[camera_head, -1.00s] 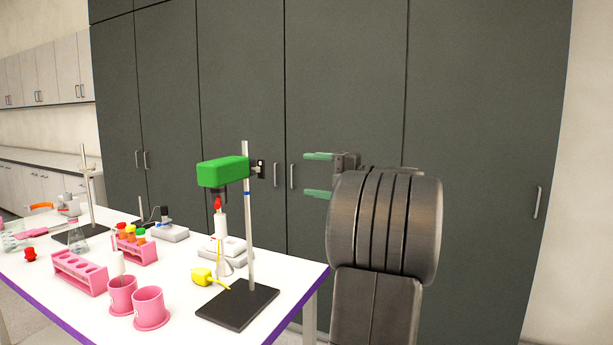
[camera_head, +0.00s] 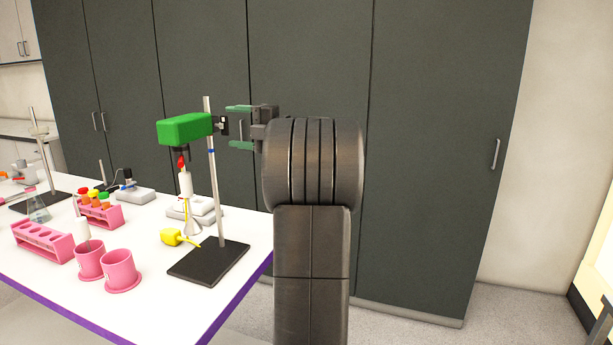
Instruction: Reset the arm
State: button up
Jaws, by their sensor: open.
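The white table (camera_head: 150,290) with a purple edge holds pink beakers (camera_head: 120,270), a pink rack (camera_head: 42,242), a rack of capped tubes (camera_head: 100,213), a yellow bottle (camera_head: 173,237) and a black stand base (camera_head: 208,262). Grey cabinets (camera_head: 420,150) stand behind. The floor right of my arm is clear.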

jog(key=shift+x, duration=1.35)
